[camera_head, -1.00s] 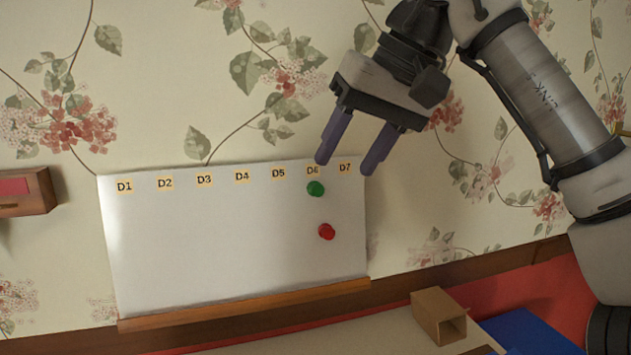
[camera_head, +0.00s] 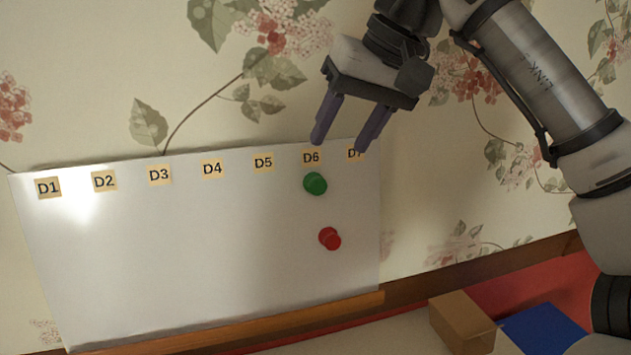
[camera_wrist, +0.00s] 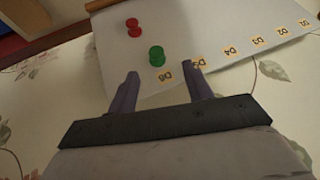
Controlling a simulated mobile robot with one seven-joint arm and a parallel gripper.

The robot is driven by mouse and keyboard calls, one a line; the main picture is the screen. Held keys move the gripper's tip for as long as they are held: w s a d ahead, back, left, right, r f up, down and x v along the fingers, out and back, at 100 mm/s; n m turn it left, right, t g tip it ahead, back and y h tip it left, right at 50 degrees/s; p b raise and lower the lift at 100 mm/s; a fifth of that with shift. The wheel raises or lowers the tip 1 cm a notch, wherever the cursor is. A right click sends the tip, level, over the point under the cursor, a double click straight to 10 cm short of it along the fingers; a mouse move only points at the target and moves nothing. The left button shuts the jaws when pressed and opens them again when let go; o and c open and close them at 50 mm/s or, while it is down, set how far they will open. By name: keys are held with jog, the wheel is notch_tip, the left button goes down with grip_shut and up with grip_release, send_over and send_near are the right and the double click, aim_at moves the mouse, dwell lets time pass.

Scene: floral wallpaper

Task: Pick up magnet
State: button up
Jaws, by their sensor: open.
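A green magnet (camera_head: 315,183) sits on the whiteboard (camera_head: 180,250) just below the D6 label. A red magnet (camera_head: 330,238) is on the board below it. My gripper (camera_head: 343,146) is open and empty, with its purple fingers in front of the board's top edge near D6 and D7. In the wrist view, the green magnet (camera_wrist: 156,56) lies beyond the gap between my fingertips (camera_wrist: 162,70), apart from them. The red magnet (camera_wrist: 133,27) is farther off, up and left. The D7 label is partly hidden by a finger in the head view.
Labels D1 to D7 run along the board's top, with bare board below D1 to D5. A wooden ledge (camera_head: 240,335) runs under the board. A cardboard box (camera_head: 462,322) and a blue item (camera_head: 545,328) lie at the lower right.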

aim_at(319, 182)
jog(key=x, duration=0.3)
jog(key=p+x, duration=0.1)
jog(key=x, duration=0.5)
jog(key=shift+w+d+p, duration=0.15)
jog(key=shift+w+p, duration=0.2)
jog(key=shift+w, duration=0.05)
jog(key=shift+c, duration=0.2)
jog(key=c, duration=1)
